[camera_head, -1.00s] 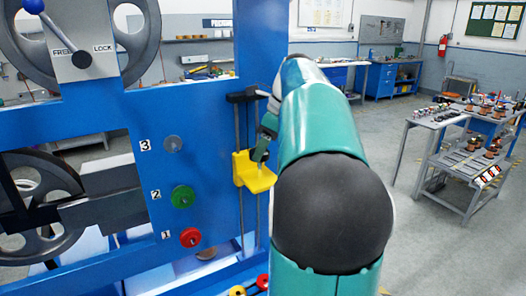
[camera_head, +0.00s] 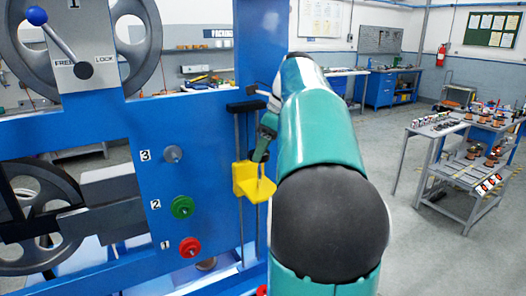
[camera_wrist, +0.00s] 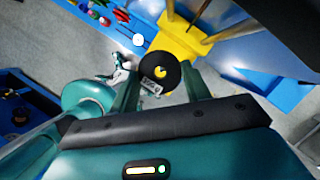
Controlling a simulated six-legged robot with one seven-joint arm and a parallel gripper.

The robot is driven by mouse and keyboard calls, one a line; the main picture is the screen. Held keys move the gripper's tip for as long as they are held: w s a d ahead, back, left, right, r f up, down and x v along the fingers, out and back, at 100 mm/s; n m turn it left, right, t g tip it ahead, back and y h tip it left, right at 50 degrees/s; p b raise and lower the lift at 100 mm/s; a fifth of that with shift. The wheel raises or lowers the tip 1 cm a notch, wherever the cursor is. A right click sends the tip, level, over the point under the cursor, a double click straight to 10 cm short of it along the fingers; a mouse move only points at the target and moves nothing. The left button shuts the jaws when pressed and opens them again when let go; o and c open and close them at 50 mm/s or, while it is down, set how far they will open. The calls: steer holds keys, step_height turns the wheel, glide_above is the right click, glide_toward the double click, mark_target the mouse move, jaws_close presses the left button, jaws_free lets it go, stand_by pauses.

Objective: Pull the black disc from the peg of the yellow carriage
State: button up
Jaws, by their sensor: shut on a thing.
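The yellow carriage (camera_head: 252,183) sits on the vertical rods of the blue frame, with a thin upright peg (camera_head: 262,170) above its tray. My gripper (camera_head: 261,152) is just above the carriage at the peg's upper end. In the wrist view, the gripper (camera_wrist: 158,82) is shut on the black disc (camera_wrist: 148,70), with a finger on each side. Yellow shows through the disc's centre hole. The carriage (camera_wrist: 180,38) lies beyond the disc there. I cannot tell whether the peg's tip is still inside the hole.
A lever (camera_head: 58,42) stands at upper left. A grey table (camera_head: 455,170) with parts is at right, past open floor.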

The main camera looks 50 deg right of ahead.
steer(key=shift+r, duration=0.25)
steer(key=shift+r, duration=1.95)
steer(key=shift+s, duration=0.15)
